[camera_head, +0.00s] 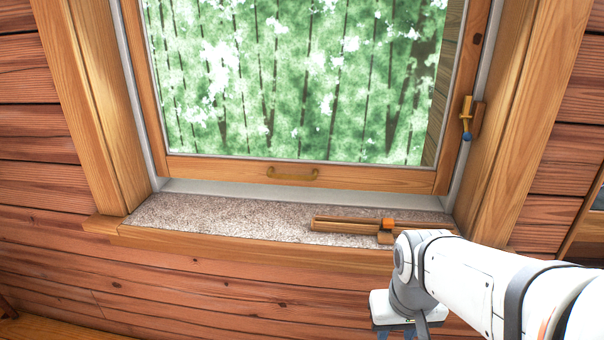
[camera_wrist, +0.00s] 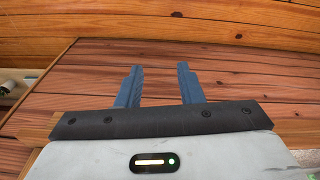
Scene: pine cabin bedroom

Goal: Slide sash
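The window sash (camera_head: 225,169) is a wooden frame around glass, with a brass handle (camera_head: 292,176) at the middle of its bottom rail. A pale gap shows between this rail and the speckled sill (camera_head: 210,215). A brass catch with a blue tip (camera_head: 467,118) is on the right side of the frame. My gripper (camera_head: 405,332) is low at the right, below the sill and away from the sash, partly cut off by the picture's bottom edge. In the wrist view its two blue fingers (camera_wrist: 159,86) stand apart with nothing between them.
A wooden bar or rail piece with an orange block (camera_head: 388,223) lies on the right part of the sill, close to my arm. The left and middle of the sill are clear. Red-brown plank walls (camera_head: 200,270) surround the window.

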